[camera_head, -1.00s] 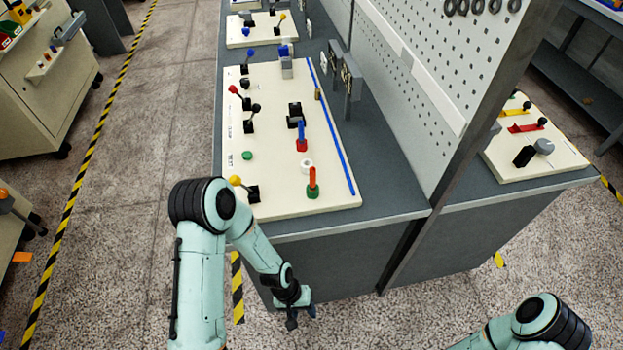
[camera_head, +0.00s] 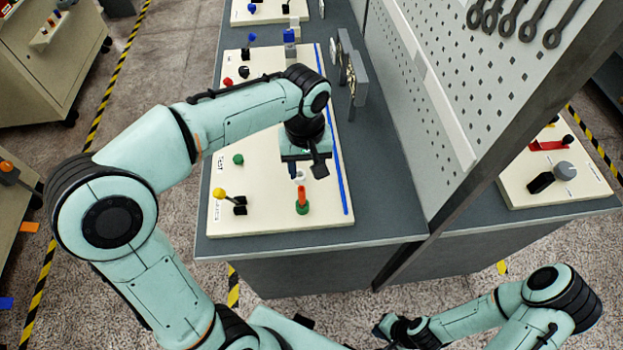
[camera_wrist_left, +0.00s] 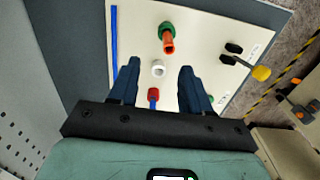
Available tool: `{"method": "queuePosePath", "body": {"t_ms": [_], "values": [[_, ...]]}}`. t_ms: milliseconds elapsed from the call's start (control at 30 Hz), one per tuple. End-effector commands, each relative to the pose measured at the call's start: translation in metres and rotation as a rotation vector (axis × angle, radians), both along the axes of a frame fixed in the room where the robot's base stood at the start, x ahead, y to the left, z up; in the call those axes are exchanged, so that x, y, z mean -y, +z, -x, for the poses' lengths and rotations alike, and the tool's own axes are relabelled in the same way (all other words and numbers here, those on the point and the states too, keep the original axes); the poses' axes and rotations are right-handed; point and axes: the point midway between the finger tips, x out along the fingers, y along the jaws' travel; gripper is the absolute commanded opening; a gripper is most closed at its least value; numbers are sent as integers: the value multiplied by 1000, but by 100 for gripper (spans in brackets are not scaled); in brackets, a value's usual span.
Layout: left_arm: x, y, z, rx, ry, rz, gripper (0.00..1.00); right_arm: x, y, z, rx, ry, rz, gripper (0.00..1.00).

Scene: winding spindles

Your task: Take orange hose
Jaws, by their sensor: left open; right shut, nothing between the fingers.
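The orange hose (camera_head: 302,192) stands upright in a green base on the cream board (camera_head: 262,218), near the board's front right corner. In the left wrist view the orange hose (camera_wrist_left: 168,44) shows beyond my fingertips with its green ring. My left gripper (camera_head: 307,163) is over the board, just behind the hose in the head view. In the wrist view its blue fingers (camera_wrist_left: 159,70) are open and empty, with a white ring (camera_wrist_left: 158,68) visible between them. My right gripper (camera_head: 384,328) is shut and empty, low at the bottom, away from the bench.
A red-and-blue piece (camera_wrist_left: 153,97) sits on the board below the white ring. A yellow-knobbed lever (camera_head: 220,193) and a green button (camera_head: 238,160) are left of the hose. A blue strip (camera_head: 338,165) runs along the right. A pegboard (camera_head: 430,110) walls the right side.

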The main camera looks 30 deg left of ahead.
Motion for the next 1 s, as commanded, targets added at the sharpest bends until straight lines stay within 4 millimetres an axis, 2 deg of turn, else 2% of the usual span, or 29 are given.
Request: {"method": "queuePosePath", "body": {"t_ms": [400, 633, 900, 1000], "values": [[-2, -70, 3, -7, 3, -4, 48, 0, -12, 12, -15, 0, 0, 0], [-3, -85, 3, -5, 3, -3, 48, 0, -12, 12, -14, 0, 0, 0], [-10, -123, 4, -5, 2, -3, 48, 0, -12, 12, -14, 0, 0, 0], [-9, -130, 4, -3, 1, -2, 48, 0, -13, 12, -14, 0, 0, 0]]}}
